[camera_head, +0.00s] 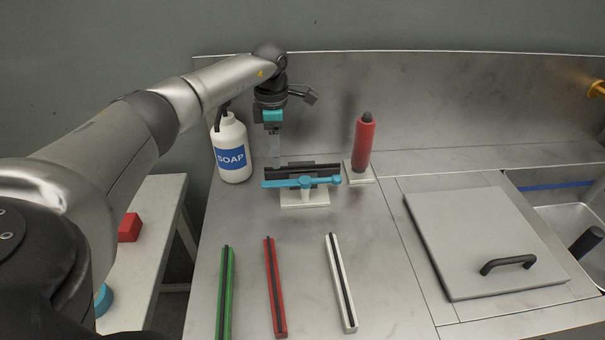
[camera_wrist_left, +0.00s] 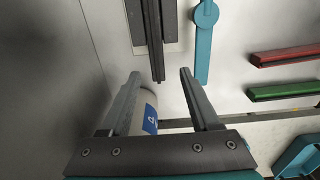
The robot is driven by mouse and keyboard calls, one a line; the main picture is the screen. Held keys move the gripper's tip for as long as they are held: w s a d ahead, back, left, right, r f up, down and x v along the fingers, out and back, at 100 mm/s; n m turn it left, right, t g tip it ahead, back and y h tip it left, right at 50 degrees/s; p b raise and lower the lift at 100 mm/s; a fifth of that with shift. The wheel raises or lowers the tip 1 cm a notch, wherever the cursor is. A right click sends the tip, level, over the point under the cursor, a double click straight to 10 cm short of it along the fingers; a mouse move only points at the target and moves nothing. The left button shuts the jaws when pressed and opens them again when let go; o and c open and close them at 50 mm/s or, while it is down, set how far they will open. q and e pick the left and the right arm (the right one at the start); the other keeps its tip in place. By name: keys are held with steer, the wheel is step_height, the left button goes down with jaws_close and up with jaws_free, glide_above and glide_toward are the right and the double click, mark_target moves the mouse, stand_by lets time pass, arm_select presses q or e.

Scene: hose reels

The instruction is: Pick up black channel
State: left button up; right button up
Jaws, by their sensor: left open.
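The black channel (camera_head: 300,166) lies left to right on a small pale stand (camera_head: 305,199), behind a blue lever clamp (camera_head: 303,182). In the left wrist view the black channel (camera_wrist_left: 152,40) runs down from the top, its near end showing between my fingertips. The blue lever (camera_wrist_left: 203,40) is to its right there. My left gripper (camera_head: 275,153) points down at the channel's left end, with its fingers apart. In the left wrist view the open left gripper (camera_wrist_left: 159,76) has nothing visibly clamped. Whether a finger touches the channel I cannot tell. My right gripper is out of view.
A soap bottle (camera_head: 231,148) stands close left of my left gripper. A red cylinder (camera_head: 363,145) stands right of the clamp. Green (camera_head: 226,290), red (camera_head: 274,285) and white (camera_head: 341,280) channels lie in front. A grey lid (camera_head: 470,225) and sink are at right.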

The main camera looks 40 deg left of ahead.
mark_target(302, 172)
arm_select(q)
steer(key=shift+w+a+f+b, duration=0.15)
steer(key=shift+f+b, duration=0.3)
steer(key=shift+f, duration=2.2)
steer(key=shift+c, duration=0.4)
jaws_close()
